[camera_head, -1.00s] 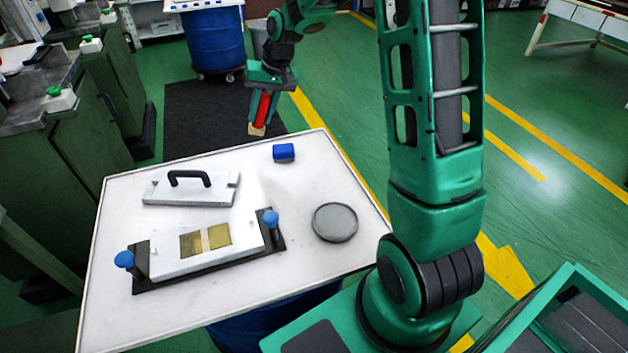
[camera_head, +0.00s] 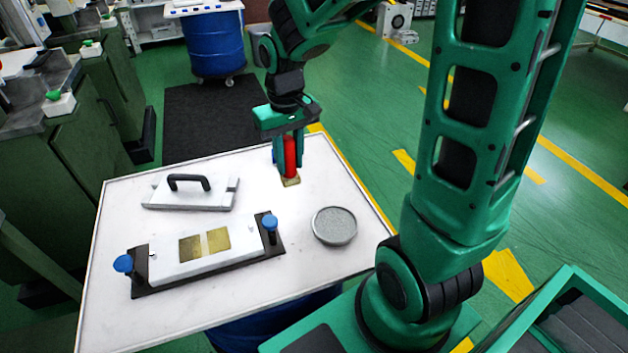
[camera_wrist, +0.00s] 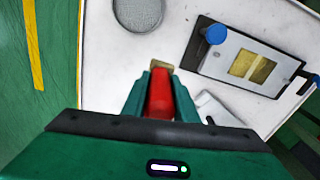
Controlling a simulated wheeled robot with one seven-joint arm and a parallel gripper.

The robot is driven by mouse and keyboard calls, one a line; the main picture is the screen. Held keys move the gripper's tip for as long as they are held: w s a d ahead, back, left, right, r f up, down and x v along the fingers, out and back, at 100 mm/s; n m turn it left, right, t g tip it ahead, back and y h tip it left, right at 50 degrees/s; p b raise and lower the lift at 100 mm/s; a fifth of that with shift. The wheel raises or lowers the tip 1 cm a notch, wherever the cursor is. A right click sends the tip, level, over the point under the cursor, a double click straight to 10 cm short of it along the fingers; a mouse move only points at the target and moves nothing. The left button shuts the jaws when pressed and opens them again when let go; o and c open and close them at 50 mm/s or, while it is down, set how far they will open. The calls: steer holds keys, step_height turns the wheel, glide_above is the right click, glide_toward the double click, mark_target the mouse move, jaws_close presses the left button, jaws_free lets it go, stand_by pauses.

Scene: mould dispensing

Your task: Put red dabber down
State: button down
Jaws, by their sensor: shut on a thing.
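The red dabber (camera_head: 291,158) is upright between the fingers of my gripper (camera_head: 288,165), which is shut on it. Its tan tip (camera_head: 291,181) is at the far right part of the white table, at or just above the top; I cannot tell whether it touches. In the wrist view the red dabber (camera_wrist: 159,93) sits between the green fingers (camera_wrist: 160,90), with the tan tip (camera_wrist: 161,65) beyond them. The blue block seen earlier is mostly hidden behind my gripper.
The white table (camera_head: 110,290) holds a mould (camera_head: 160,262) with blue knobs, a white lid (camera_head: 160,190) with a black handle, and a round grey dish (camera_head: 335,226). The table is clear between the dabber and the dish. A blue drum (camera_head: 215,45) stands behind.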

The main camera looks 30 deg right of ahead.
steer(key=shift+w+d+f, duration=0.7)
steer(key=shift+d+f, duration=1.05)
steer(key=shift+f, duration=0.05)
steer(key=shift+w+d+f, duration=0.65)
steer(key=shift+d+f, duration=1.05)
steer(key=shift+f, duration=0.05)
steer(key=shift+w+d+f, duration=0.7)
steer(key=shift+d+f, duration=1.05)
steer(key=shift+f, duration=0.05)
steer(key=c, duration=1.4)
jaws_free()
steer(key=shift+f, duration=0.1)
